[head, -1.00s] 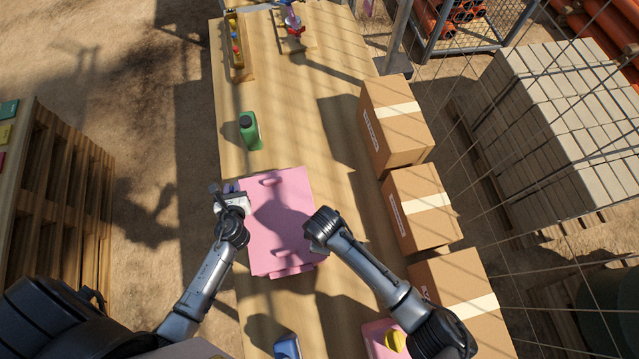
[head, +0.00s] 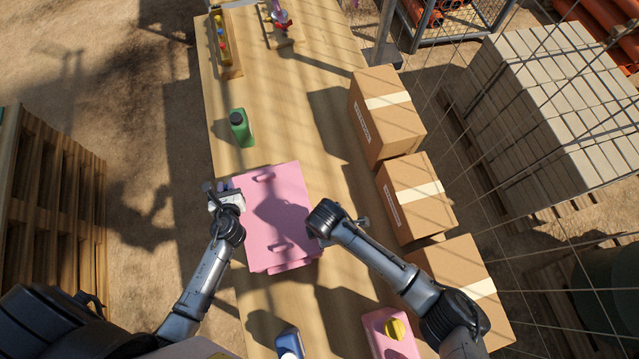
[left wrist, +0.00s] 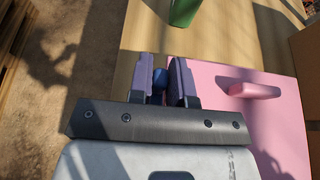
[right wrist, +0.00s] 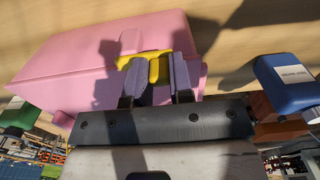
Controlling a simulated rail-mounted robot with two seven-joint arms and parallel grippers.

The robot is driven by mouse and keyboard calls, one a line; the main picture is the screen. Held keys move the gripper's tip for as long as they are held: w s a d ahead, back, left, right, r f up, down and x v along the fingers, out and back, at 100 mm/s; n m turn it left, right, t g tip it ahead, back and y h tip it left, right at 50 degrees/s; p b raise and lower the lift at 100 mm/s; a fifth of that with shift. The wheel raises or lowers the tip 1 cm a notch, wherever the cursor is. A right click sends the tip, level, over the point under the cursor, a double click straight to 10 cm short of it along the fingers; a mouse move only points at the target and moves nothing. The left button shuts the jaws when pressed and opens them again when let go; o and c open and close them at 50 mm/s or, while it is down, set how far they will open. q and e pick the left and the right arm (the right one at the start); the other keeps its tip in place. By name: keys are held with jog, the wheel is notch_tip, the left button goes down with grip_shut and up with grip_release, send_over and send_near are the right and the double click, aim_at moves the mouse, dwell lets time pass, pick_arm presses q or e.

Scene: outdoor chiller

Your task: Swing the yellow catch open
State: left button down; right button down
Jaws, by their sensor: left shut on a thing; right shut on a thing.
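The pink chiller box (head: 290,205), with two handles on its lid, sits on the wooden table. My right gripper (head: 316,232) is at the box's right side. In the right wrist view its fingers (right wrist: 158,72) are shut on the yellow catch (right wrist: 150,57) beside the pink wall. The head view hides this catch behind my wrist. My left gripper (head: 224,188) is at the box's left side. In the left wrist view its fingers (left wrist: 162,82) are shut on a small blue part (left wrist: 159,80), probably another catch, next to the lid.
A green bottle (head: 241,130) stands beyond the box. A blue container (head: 288,343) and a pink item with a yellow top (head: 393,330) are at the near end. Cardboard boxes (head: 385,120) line the table's right side. The table's left edge is close to my left gripper.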

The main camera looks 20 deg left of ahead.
jog(key=c, duration=1)
grip_release()
jog(key=shift+r, duration=0.1)
notch_tip(320, 180, up, 12)
pick_arm(q)
jog(key=c, duration=1)
grip_release()
